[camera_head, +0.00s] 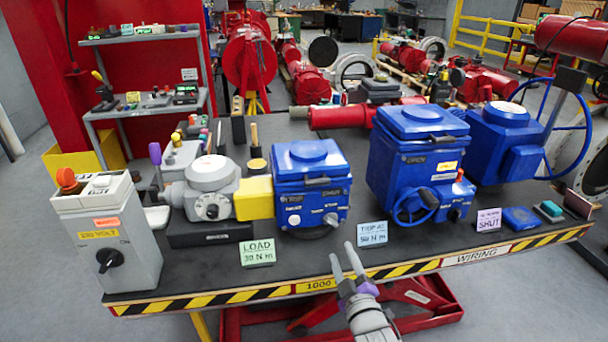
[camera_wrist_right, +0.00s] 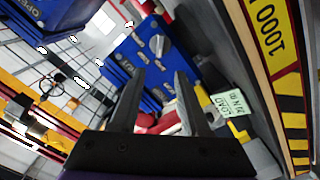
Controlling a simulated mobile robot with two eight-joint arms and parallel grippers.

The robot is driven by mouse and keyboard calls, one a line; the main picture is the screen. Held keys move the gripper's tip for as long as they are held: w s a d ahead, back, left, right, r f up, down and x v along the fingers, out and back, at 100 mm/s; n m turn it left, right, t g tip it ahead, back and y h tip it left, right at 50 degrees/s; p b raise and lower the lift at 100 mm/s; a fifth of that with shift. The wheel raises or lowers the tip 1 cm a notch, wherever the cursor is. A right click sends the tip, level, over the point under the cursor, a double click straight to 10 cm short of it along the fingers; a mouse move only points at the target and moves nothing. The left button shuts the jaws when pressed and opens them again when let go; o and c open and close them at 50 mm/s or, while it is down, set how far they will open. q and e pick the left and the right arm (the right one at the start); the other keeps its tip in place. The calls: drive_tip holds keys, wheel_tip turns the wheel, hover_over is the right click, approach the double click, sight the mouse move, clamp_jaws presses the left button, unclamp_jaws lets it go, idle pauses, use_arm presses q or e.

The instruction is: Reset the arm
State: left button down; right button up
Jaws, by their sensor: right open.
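My right gripper (camera_head: 347,262) is open and empty in front of the bench's striped front edge, near the middle. Its two fingers also show in the right wrist view (camera_wrist_right: 160,92), with nothing between them. Behind it on the bench stand a small blue actuator (camera_head: 310,185) with a knob and lever, and a larger blue actuator (camera_head: 418,160) with a blue handwheel (camera_head: 414,205). The small blue actuator also shows tilted in the right wrist view (camera_wrist_right: 140,60). A grey unit (camera_head: 212,180) with a yellow coupling (camera_head: 254,198) adjoins the small actuator. My left gripper is out of view.
Cards marked LOAD (camera_head: 258,252), TRIP (camera_head: 372,234) and SHUT (camera_head: 489,220) stand along the front. A third blue actuator (camera_head: 505,140) with a large wheel stands right.

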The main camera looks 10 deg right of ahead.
use_arm(q)
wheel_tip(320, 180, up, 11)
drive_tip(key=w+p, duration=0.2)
drive_tip(key=p, duration=0.7)
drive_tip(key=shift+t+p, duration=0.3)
use_arm(e)
drive_tip(key=s+f+m+g, duration=0.1)
drive_tip(key=s+m+g, duration=0.8)
drive_tip(key=s, duration=1.5)
drive_tip(key=g, duration=0.3)
drive_tip(key=shift+s+d+f+m+g+h, duration=0.2)
drive_tip(key=shift+s+d+m+g+h, duration=0.1)
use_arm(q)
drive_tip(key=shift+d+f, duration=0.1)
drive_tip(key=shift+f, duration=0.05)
use_arm(e)
drive_tip(key=shift+d, duration=0.1)
